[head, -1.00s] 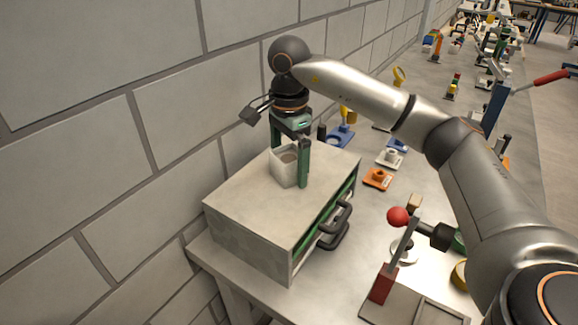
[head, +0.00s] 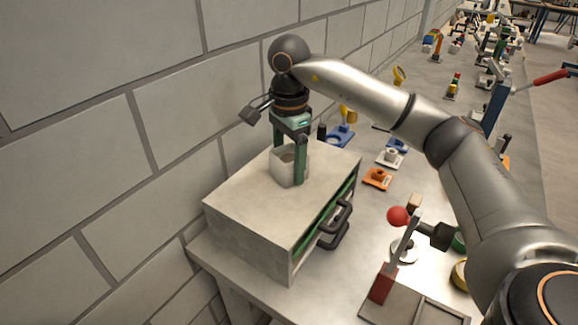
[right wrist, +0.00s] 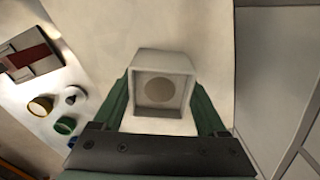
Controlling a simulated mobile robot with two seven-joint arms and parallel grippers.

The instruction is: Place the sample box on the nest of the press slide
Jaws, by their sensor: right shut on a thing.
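The sample box (head: 287,176) is a small white open-topped box with a round disc inside. It stands upright on the flat top of a grey drawer cabinet (head: 245,205). My right gripper (head: 290,163) points down with its green fingers on either side of the box, shut on it. In the right wrist view the box (right wrist: 161,64) sits between the two fingers. My left gripper is not in view.
The cabinet's black handles (head: 337,225) stick out to the right. A block wall (head: 100,120) runs close along the left. An orange fixture (head: 377,178) and a white one (head: 390,158) stand on the bench behind the lever. More items line the bench farther back.

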